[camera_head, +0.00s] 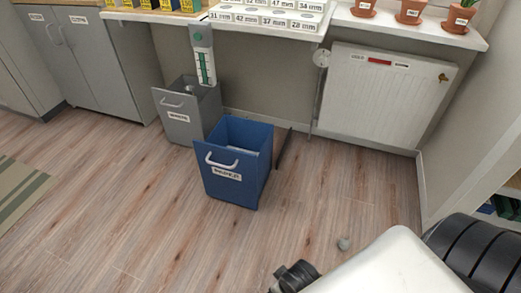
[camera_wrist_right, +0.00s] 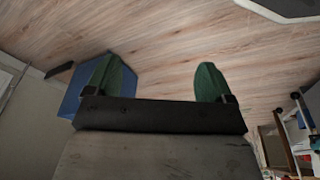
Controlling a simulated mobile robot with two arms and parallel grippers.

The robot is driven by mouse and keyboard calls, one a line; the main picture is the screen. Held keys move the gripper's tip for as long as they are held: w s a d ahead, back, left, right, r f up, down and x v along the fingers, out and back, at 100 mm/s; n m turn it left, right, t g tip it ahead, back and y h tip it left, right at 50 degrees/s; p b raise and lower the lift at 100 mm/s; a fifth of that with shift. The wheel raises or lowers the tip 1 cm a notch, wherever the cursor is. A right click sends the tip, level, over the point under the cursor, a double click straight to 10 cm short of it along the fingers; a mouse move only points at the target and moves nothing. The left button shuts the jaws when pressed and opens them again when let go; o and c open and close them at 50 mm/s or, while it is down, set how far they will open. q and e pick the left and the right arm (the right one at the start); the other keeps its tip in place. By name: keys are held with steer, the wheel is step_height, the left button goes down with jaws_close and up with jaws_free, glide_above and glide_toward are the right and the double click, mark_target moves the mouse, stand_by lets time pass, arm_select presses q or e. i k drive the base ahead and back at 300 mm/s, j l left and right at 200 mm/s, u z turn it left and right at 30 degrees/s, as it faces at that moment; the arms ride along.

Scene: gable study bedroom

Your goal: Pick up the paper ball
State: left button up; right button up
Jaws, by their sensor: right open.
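The paper ball cannot be made out in the wrist view. My right gripper's fingers cannot be made out in the head view. My left gripper is not in view.
A white radiator (camera_head: 385,105) is on the back wall. A shelf unit (camera_head: 509,203) stands at the right.

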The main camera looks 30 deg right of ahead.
mark_target(344, 243)
steer(key=z, duration=2.05)
